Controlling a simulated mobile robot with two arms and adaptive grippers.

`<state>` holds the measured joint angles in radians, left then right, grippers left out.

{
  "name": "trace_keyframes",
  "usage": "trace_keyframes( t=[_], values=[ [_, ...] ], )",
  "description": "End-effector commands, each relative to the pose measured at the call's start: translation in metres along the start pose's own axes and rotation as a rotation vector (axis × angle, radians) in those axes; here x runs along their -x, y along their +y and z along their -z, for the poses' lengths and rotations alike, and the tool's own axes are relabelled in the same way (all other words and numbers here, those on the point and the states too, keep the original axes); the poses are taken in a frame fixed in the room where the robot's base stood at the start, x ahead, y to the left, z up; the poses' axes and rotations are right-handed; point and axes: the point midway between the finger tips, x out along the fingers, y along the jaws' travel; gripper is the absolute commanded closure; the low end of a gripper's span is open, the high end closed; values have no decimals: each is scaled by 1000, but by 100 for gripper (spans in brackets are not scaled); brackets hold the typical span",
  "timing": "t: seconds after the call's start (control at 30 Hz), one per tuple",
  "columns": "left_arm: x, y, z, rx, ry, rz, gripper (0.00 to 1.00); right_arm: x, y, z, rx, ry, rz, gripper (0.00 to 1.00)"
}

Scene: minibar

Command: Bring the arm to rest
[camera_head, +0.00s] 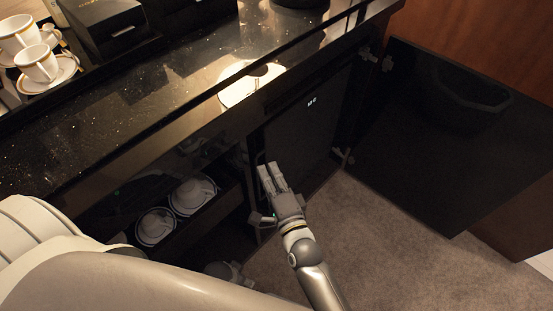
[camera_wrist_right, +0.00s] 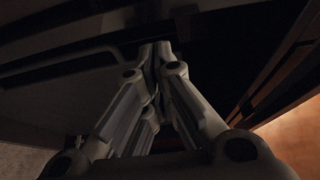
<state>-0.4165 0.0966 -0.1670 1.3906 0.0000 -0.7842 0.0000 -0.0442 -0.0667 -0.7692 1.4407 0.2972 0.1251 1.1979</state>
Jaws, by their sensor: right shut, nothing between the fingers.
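My right gripper (camera_head: 268,168) is in front of the dark minibar door (camera_head: 308,118), inside the cabinet under the counter. Its fingers are together with nothing between them; they also show shut in the right wrist view (camera_wrist_right: 158,50). The fingertips are close to the door's left part; I cannot tell whether they touch it. My right arm (camera_head: 315,275) reaches up from the bottom of the head view.
A dark cabinet door (camera_head: 440,130) stands open on the right. Cups on saucers (camera_head: 193,194) sit on a low shelf left of the gripper. The black counter (camera_head: 150,105) carries gold-rimmed cups (camera_head: 36,63) and a black box (camera_head: 107,24). Carpet (camera_head: 390,250) is clear.

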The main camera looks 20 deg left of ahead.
Motion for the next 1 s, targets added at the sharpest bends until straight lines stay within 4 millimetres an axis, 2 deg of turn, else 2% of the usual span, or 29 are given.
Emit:
trace_keyframes(
  t=[0.27, 0.33, 0.47, 0.53, 0.67, 0.77, 0.9, 1.0],
  values=[
    [-2, 0, -1, 0, 1, 0, 29, 4, 0, -5, 3, 1, -1, 100],
    [-2, 0, -1, 0, 1, 0, 29, 6, 6, -2, 17, 3, -18, 100],
    [-2, 0, -1, 0, 1, 0, 29, 21, 43, 14, 118, 15, -125, 100],
    [-2, 0, -1, 0, 0, 0, 29, 37, 76, 27, 212, 15, -228, 100],
    [-1, 0, -1, 0, 0, 0, 29, 85, 147, 57, 409, -18, -459, 100],
    [-1, 0, -1, 0, 0, 0, 29, 131, 196, 78, 545, -75, -635, 100],
    [-1, 0, -1, 0, 0, 0, 29, 206, 254, 102, 703, -194, -868, 100],
    [-1, 0, -1, 0, 0, 0, 29, 262, 286, 116, 789, -301, -1017, 100]
  ],
)
